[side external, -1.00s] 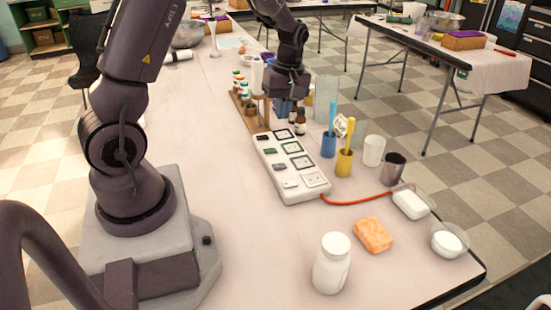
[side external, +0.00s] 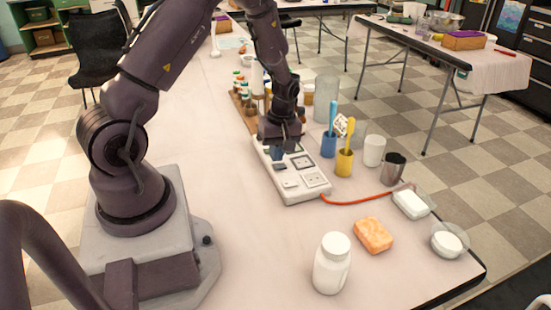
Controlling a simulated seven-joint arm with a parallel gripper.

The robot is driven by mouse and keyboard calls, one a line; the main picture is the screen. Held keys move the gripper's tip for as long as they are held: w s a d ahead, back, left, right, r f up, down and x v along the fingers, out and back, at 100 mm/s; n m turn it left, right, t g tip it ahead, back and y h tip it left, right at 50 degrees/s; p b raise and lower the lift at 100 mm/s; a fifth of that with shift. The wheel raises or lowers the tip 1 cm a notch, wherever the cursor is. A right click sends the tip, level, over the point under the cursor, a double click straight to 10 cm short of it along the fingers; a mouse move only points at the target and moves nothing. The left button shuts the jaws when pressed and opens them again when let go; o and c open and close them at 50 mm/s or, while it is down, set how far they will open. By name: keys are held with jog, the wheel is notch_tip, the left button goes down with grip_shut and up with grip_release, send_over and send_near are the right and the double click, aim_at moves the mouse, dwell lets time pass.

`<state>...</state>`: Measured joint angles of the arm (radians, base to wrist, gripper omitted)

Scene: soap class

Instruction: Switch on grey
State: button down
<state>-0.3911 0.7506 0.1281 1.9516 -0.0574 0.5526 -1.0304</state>
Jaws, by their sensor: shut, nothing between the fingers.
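A white power strip (side external: 303,195) lies on the table, with a row of switches along its left side and square sockets along its right. An orange-red cord (side external: 355,201) leaves its near end. The near switches show; one dark switch (side external: 279,167) and a pale switch (side external: 290,183) lie nearest the front. I cannot tell whether the fingertips touch the strip, or which switch is the grey one.
Right of the strip stand a blue cup (side external: 328,145), a yellow cup (side external: 344,162), a white cup (side external: 374,150) and a metal cup (side external: 393,167). An orange sponge (side external: 373,236) and a white bottle (side external: 332,263) stand nearer. Bottles in a rack (side external: 243,98) are behind.

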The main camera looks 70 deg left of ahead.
aim_at(275, 166)
jog(key=shift+s+f, duration=0.15)
jog(key=shift+f, duration=0.9)
jog(key=shift+s+f, duration=0.1)
jog(key=shift+f, duration=0.15)
jog(key=shift+w+r, duration=0.3)
jog(key=shift+w, duration=0.55)
jog(key=shift+r, duration=0.1)
notch_tip(275, 166, up, 14)
jog(key=s, duration=0.1)
jog(key=shift+s, duration=0.35)
